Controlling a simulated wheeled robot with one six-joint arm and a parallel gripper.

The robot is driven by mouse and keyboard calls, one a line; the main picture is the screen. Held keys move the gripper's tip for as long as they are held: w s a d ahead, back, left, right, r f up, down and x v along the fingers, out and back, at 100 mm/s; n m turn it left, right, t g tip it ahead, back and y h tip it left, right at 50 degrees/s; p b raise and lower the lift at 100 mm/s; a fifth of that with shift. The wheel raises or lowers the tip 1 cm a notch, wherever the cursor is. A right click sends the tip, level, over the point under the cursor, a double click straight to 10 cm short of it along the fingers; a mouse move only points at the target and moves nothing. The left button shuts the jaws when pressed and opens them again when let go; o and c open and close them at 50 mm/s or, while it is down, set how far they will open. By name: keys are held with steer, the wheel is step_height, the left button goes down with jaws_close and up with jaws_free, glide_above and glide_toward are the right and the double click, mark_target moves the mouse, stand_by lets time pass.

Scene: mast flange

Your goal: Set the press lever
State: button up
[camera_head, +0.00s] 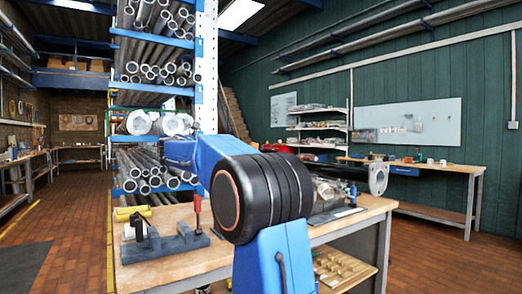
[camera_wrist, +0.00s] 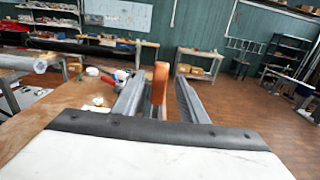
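The press lever fixture (camera_head: 165,243) stands on the wooden workbench in the head view, with a dark base. Its lever (camera_head: 198,208) stands upright with a red handle at the top. In the wrist view my gripper (camera_wrist: 158,95) has its two grey fingers apart. An upright orange-red piece (camera_wrist: 160,82), apparently the lever handle, shows between them in the picture, closer to the left finger. A gap shows on its right side; I cannot tell contact on the left. In the head view I cannot make out my gripper; my blue arm and black joint fill the middle.
A pipe rack (camera_head: 206,70) stands behind. Brick floor is open at the left and right.

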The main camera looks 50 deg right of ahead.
steer(key=x, duration=0.8)
steer(key=shift+s+d, duration=0.1)
steer(key=shift+d, duration=0.05)
jaws_close()
